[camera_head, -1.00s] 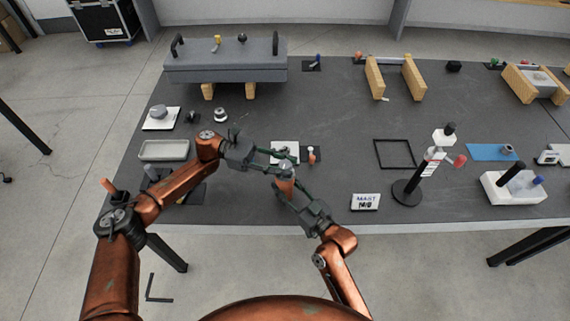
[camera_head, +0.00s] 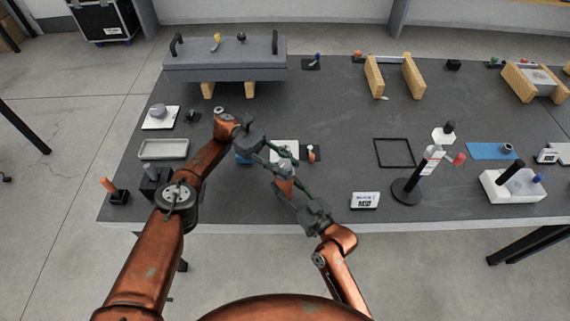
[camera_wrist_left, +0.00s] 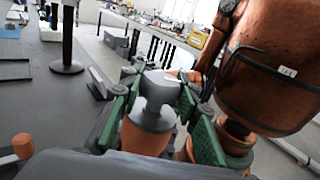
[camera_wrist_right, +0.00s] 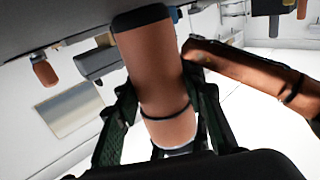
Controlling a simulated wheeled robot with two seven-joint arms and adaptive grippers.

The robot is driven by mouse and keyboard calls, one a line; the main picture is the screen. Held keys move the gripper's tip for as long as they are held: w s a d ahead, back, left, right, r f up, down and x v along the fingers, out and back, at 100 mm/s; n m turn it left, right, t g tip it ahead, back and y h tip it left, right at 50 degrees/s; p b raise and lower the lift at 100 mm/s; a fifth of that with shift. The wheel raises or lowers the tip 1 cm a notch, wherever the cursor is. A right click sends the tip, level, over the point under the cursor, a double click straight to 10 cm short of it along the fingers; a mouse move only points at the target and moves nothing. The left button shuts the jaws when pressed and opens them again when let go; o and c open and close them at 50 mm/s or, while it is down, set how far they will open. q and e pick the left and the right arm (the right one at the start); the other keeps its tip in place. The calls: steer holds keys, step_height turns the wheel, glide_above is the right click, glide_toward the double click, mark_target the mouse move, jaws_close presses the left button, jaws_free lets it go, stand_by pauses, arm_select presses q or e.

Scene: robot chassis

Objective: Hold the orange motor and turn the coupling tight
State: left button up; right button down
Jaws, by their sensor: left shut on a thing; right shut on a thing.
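The orange motor (camera_head: 286,187) is held up above the near part of the table, roughly upright in the head view. My right gripper (camera_wrist_right: 165,118) is shut around its orange body (camera_wrist_right: 155,75). My left gripper (camera_head: 280,163) is shut at the top end, with its green pads on either side of the grey coupling (camera_wrist_left: 160,88). In the left wrist view the coupling sits on the motor's orange body (camera_wrist_left: 147,136). The head view mostly hides the coupling behind the left fingers. I cannot tell how tightly the coupling is seated.
A white plate (camera_head: 284,146) and a small orange-topped part (camera_head: 311,153) lie just behind the grippers. A grey tray (camera_head: 163,149) is at left. The table's front edge is close below.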

mark_target(284, 163)
arm_select(q)
steer(key=shift+w+a, duration=0.1)
steer(key=shift+w+r, duration=0.1)
steer(key=shift+r, duration=0.15)
steer(key=o, duration=1.2)
steer(key=shift+c, duration=0.2)
step_height(284, 163, up, 10)
